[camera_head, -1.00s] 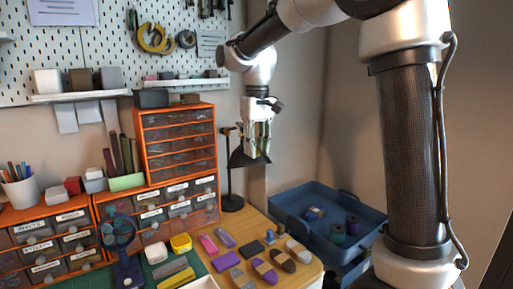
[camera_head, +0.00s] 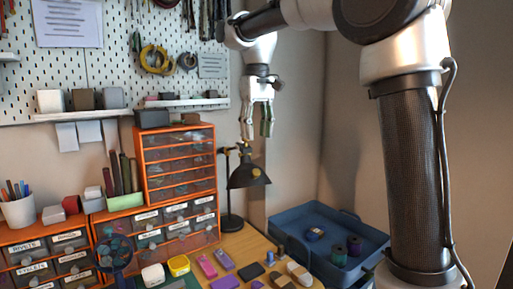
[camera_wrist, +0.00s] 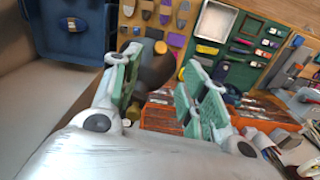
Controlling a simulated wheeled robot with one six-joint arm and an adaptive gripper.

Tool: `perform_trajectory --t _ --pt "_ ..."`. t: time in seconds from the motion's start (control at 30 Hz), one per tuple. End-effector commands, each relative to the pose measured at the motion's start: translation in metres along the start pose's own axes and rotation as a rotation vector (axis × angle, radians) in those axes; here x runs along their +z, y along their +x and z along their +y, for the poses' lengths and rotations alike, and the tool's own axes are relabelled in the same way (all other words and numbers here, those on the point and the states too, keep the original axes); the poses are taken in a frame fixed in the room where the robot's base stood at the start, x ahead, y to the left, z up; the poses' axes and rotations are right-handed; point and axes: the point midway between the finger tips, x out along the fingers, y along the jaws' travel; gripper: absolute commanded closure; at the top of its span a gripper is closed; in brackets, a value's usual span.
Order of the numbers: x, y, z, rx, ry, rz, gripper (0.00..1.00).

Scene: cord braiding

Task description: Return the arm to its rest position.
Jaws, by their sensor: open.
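My gripper (camera_head: 257,125) hangs at the end of my raised arm, fingers down, in front of the back wall and above the black desk lamp (camera_head: 249,176). In the wrist view my gripper (camera_wrist: 157,92) shows its two green-padded fingers spread wide apart. Nothing is held between them. The lamp's dark shade (camera_wrist: 155,70) shows behind the fingers, and I cannot tell the gap to it.
An orange drawer cabinet (camera_head: 178,135) stands left of the lamp. A blue tray (camera_head: 285,222) with several spools is at the right. Small coloured blocks lie on the wooden table (camera_head: 243,244). A pegboard shelf (camera_head: 190,103) is left of my gripper.

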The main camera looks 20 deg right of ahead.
Motion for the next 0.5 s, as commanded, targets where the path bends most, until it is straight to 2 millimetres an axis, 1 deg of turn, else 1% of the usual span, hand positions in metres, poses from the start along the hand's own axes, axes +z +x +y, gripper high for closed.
perform_trajectory --t 0.03,0.13,0.43,0.5 --pt "-0.0004 -0.0050 0.0000 0.000 0.000 0.001 0.57" --pt "0.0001 -0.0101 0.0001 0.000 0.000 -0.001 0.57" --pt "-0.0001 -0.0112 0.0001 0.000 -0.001 0.000 0.57" --pt "-0.0052 -0.0112 -0.0002 -0.001 -0.005 0.022 0.57"
